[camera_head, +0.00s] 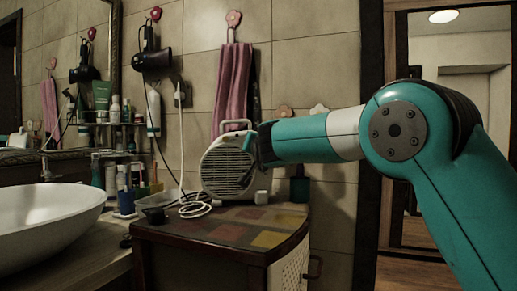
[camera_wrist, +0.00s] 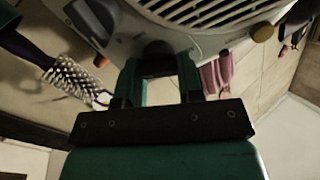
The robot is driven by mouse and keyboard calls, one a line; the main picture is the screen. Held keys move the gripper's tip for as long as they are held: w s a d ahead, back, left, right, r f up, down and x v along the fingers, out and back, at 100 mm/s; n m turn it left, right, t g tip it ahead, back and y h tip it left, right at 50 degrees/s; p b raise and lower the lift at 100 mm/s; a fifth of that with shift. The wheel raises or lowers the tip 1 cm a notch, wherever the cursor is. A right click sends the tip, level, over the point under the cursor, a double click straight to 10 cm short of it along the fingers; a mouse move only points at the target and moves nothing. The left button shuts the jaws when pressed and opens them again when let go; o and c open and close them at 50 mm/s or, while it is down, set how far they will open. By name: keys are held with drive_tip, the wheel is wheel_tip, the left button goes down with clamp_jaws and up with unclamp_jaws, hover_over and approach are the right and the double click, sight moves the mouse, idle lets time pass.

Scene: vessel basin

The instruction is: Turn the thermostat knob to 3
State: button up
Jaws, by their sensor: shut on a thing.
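A white fan heater (camera_head: 220,168) with a round grille and a top handle stands on the cabinet in the head view. In the wrist view its casing and grille (camera_wrist: 205,12) fill the top. One dark knob (camera_wrist: 157,47) lies between the fingertips of my gripper (camera_wrist: 157,66); a second dark knob (camera_wrist: 93,18) is to its left, free. My gripper also shows at the heater's right side in the head view (camera_head: 249,143). It is shut on the knob between its fingers. No dial markings are readable, so I cannot tell the knob's setting.
A cabinet with a patchwork top (camera_head: 235,226) bears the heater, a white cable (camera_head: 194,208) and a small dark bottle (camera_head: 299,187). A basin (camera_head: 45,222) is at the left. A hairbrush (camera_wrist: 75,80) is near the gripper's left side in the wrist view. Pink towels (camera_head: 232,85) hang behind.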

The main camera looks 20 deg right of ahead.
drive_tip(key=o, duration=0.9)
drive_tip(key=shift+s, duration=0.1)
drive_tip(key=s+b, duration=0.1)
drive_tip(key=s, duration=0.4)
drive_tip(key=s+a, duration=0.1)
drive_tip(key=s, duration=0.5)
drive_tip(key=s+a+b, duration=0.1)
drive_tip(key=s, duration=0.5)
drive_tip(key=shift+b, duration=0.3)
